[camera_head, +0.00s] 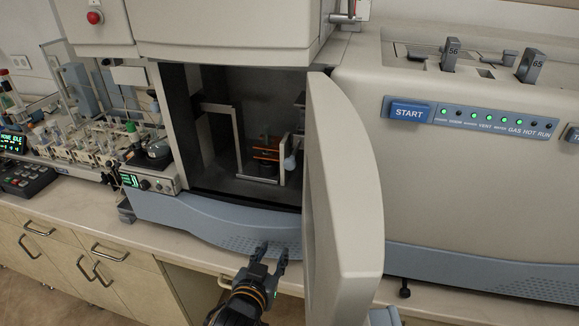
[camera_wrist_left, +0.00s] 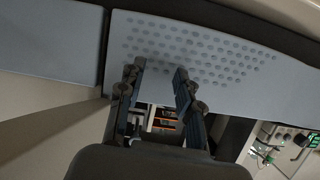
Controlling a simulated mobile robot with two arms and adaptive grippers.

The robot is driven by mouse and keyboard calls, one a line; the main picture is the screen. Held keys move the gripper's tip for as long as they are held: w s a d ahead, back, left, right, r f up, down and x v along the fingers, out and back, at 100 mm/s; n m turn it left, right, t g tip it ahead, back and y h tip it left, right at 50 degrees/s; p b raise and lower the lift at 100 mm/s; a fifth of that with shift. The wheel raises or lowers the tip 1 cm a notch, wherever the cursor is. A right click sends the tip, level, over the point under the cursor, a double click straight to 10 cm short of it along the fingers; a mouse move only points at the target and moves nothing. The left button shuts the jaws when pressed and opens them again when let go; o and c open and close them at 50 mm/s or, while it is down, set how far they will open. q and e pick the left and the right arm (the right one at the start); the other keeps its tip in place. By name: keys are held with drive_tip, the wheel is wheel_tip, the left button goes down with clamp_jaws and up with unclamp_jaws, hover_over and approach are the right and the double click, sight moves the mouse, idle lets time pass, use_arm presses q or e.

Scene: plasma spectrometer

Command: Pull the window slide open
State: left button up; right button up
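The spectrometer's cream door (camera_head: 345,200) stands swung open, edge toward me. Behind it is a dark open chamber (camera_head: 240,185). Inside are a pale upright frame (camera_head: 238,135) and a black block with orange stripes (camera_head: 266,154); the orange stripes (camera_wrist_left: 165,122) also show between the fingers in the left wrist view. I cannot tell for certain which part is the window slide. My left gripper (camera_head: 269,252) is open and empty, in front of the blue-grey lower panel and left of the door. It also shows open in the left wrist view (camera_wrist_left: 158,72). My right gripper is not in view.
The perforated blue-grey panel (camera_wrist_left: 200,50) lies close beyond my left fingers. The door's edge stands close on the right. A START button panel (camera_head: 408,111) is on the right housing. Sample equipment (camera_head: 90,140) and a keypad (camera_head: 26,179) stand on the left bench.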

sight(289, 165)
use_arm(q)
wheel_tip(289, 165, up, 18)
drive_tip(key=s+t+h, duration=0.1)
drive_tip(key=s+t, duration=0.1)
drive_tip(key=t, duration=0.2)
drive_tip(key=shift+n, duration=0.3)
drive_tip(key=p+x, duration=0.1)
drive_tip(key=x, duration=0.3)
drive_tip(key=p+x, duration=0.1)
drive_tip(key=x, duration=0.3)
drive_tip(key=p+x, duration=0.1)
drive_tip(key=x, duration=0.3)
drive_tip(key=shift+d+f, duration=0.3)
drive_tip(key=shift+f, duration=0.1)
drive_tip(key=shift+w+d+f+p, duration=0.1)
drive_tip(key=shift+w+d+p, duration=0.1)
drive_tip(key=shift+w+p, duration=0.3)
drive_tip(key=shift+w, duration=0.1)
drive_tip(key=shift+c, duration=0.4)
clamp_jaws()
